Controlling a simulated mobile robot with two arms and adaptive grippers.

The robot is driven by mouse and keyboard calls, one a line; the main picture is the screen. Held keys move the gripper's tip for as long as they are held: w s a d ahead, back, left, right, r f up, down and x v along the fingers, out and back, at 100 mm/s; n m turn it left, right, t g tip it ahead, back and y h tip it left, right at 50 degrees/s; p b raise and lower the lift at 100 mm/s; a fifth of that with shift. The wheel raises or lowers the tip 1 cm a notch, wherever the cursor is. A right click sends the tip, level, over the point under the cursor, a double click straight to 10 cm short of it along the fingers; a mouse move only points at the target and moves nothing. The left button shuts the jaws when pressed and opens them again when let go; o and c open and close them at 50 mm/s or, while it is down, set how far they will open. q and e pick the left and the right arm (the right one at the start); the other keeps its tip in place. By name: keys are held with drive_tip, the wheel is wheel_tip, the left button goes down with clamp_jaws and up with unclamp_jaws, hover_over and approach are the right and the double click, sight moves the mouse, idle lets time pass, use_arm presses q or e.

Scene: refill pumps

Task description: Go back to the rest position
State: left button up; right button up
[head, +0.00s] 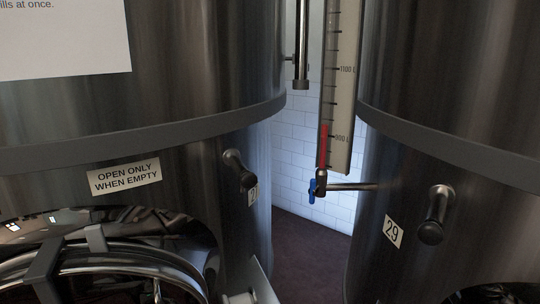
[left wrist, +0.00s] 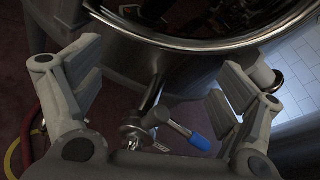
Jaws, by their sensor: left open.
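My left gripper (left wrist: 158,92) shows in the left wrist view with its two fingers wide apart and nothing between them. A valve with a blue-tipped lever (left wrist: 197,140) sits on a pipe below the rounded tank bottom, beyond the gripper and low between its fingers. The fingers do not appear to touch the lever. In the head view, a grey piece (head: 250,285) at the bottom edge may be part of my arm; I cannot tell. My right gripper is in neither view.
Two large dark steel tanks (head: 215,80) flank a narrow gap with dark floor (head: 310,235). A level gauge (head: 340,90) with a red column and blue valve (head: 313,188) stands in the gap. Handles (head: 436,215) stick out. A red and yellow hose (left wrist: 22,140) lies at left.

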use_arm(q)
drive_tip(key=s+a+f+n+g+h, duration=0.3)
drive_tip(key=s+a+f+n+g, duration=0.35)
drive_tip(key=n, duration=0.75)
drive_tip(key=s+d+f+n+g+h, duration=0.3)
drive_tip(key=s+n+h, duration=0.15)
drive_tip(key=n, duration=0.45)
wheel_tip(320, 180, down, 27)
drive_tip(key=s+g, duration=0.1)
drive_tip(key=g, duration=0.1)
drive_tip(key=s+a+f, duration=0.3)
drive_tip(key=s+f, duration=1.2)
drive_tip(key=s, duration=0.1)
drive_tip(key=shift+s+g, duration=0.25)
drive_tip(key=shift+g, duration=0.1)
